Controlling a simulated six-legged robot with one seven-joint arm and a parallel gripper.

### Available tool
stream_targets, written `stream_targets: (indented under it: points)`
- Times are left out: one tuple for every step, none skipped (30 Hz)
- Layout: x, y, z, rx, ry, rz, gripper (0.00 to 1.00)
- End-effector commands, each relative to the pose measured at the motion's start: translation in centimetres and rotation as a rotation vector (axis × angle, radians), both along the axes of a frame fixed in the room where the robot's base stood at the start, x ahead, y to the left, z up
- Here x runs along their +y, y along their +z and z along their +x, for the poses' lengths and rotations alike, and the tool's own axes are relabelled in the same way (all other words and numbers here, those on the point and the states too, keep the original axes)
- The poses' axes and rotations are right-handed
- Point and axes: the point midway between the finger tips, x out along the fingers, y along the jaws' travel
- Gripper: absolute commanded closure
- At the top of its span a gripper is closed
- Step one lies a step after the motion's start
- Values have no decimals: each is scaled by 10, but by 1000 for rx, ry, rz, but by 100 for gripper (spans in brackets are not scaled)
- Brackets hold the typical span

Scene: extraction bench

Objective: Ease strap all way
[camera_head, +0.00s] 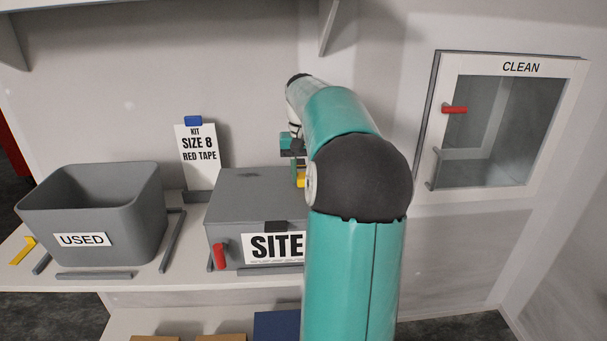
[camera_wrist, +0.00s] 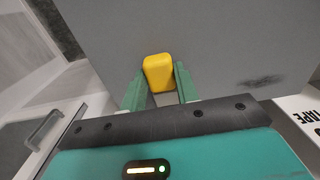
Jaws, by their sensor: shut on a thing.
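A yellow block-like tab (camera_wrist: 158,72) sits between the two green fingers of my gripper (camera_wrist: 160,84) in the wrist view, against a grey surface. My gripper is shut on this tab. In the head view the yellow tab (camera_head: 301,180) shows at the top of the grey SITE box (camera_head: 245,187), partly hidden by my arm. No strap band can be made out, and I cannot tell whether the tab is the strap's end. The box's lid looks down. A red handle (camera_head: 219,257) is at its front left, and a dark clasp (camera_head: 276,226) is at the front edge.
An open grey USED bin (camera_head: 137,220) stands left on the bench. A kit card reading SIZE 8 RED TAPE (camera_head: 199,165) stands behind the box. Low rails surround the bin.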

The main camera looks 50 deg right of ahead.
Motion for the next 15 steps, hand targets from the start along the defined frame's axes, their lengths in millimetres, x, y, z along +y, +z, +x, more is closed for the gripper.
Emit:
stream_targets:
  points:
    - [1, -1, 0, 0, -1, 0, 100]
    - [1, -1, -1, 0, -1, 0, 100]
    - [1, -1, -1, 0, -1, 0, 100]
    - [1, -1, -1, 0, -1, 0, 100]
    - [2, -1, -1, 1, -1, 1, 100]
    - [2, -1, -2, 1, -1, 1, 64]
    - [2, -1, -2, 1, -1, 1, 58]
    - [2, -1, -2, 1, -1, 1, 52]
    - [2, -1, -2, 1, -1, 1, 47]
    - [2, -1, -2, 1, -1, 1, 47]
    - [2, -1, -2, 1, -1, 1, 47]
    - [2, -1, -2, 1, -1, 1, 47]
    - [2, -1, -2, 1, 0, 1, 47]
    - [2, -1, -2, 1, -1, 1, 47]
    - [2, -1, -2, 1, 0, 1, 47]
